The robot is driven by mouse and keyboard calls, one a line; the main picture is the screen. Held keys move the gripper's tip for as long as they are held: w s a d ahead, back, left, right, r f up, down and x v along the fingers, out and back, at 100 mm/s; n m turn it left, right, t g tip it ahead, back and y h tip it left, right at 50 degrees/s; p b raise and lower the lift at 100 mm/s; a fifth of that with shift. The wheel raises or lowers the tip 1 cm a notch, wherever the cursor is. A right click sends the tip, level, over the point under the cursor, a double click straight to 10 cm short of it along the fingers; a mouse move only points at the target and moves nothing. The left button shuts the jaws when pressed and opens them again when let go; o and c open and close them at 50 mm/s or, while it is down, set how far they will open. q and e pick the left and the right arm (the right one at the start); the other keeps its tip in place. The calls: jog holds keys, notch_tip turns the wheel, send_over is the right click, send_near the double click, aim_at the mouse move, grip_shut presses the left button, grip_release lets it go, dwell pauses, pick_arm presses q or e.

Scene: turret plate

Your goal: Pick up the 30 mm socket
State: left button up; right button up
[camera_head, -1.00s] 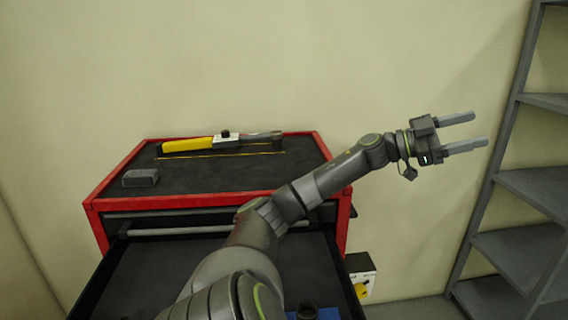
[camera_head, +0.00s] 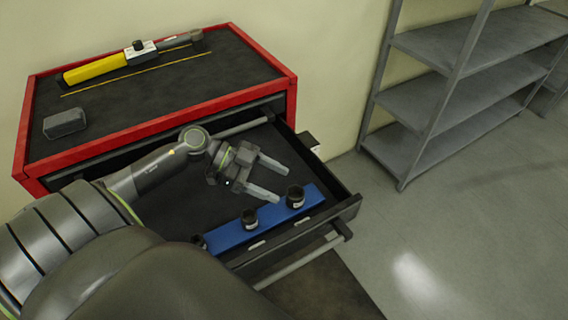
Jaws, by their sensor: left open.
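A blue holder (camera_head: 272,223) lies in the open drawer (camera_head: 185,205) near its front edge. It carries black sockets: a larger one (camera_head: 295,196) at the right end, a middle one (camera_head: 249,218), and a smaller one (camera_head: 200,241) at the left, partly hidden by my arm. I cannot read which is the 30 mm socket. My left gripper (camera_head: 282,182) is open and empty over the drawer, its fingers pointing right, just behind the right-end socket and apart from it. My right gripper is not in view.
The red-rimmed cabinet top (camera_head: 150,98) carries a yellow-handled torque wrench (camera_head: 110,64) and a dark grey block (camera_head: 64,123). Grey shelves (camera_head: 440,100) stand at the right. The floor between is clear. The drawer walls surround the gripper's area.

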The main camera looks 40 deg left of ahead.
aim_at(302, 195)
pick_arm(q)
jog(key=w, duration=0.2)
jog(key=w+f, duration=0.1)
jog(key=shift+w+d, duration=0.15)
jog(key=shift+d, duration=0.2)
jog(key=s, duration=0.1)
jog(key=s+d+p, duration=0.1)
jog(key=s, duration=0.1)
jog(key=shift+d+r, duration=0.25)
jog(key=shift+d, duration=0.05)
jog(key=p+x, duration=0.1)
jog(key=x, duration=0.3)
jog(key=shift+a+f, duration=0.1)
jog(key=shift+f, duration=0.1)
jog(key=shift+w+d+f, duration=0.1)
jog(key=shift+w+d, duration=0.1)
jog(key=shift+d, duration=0.05)
jog(key=shift+a, duration=0.1)
jog(key=shift+c, duration=0.4)
jog(key=shift+a, duration=0.35)
jog(key=c, duration=0.5)
jog(key=shift+s+a, duration=0.15)
jog(key=shift+a, duration=0.05)
jog(key=c, duration=0.4)
jog(key=shift+c, duration=0.9)
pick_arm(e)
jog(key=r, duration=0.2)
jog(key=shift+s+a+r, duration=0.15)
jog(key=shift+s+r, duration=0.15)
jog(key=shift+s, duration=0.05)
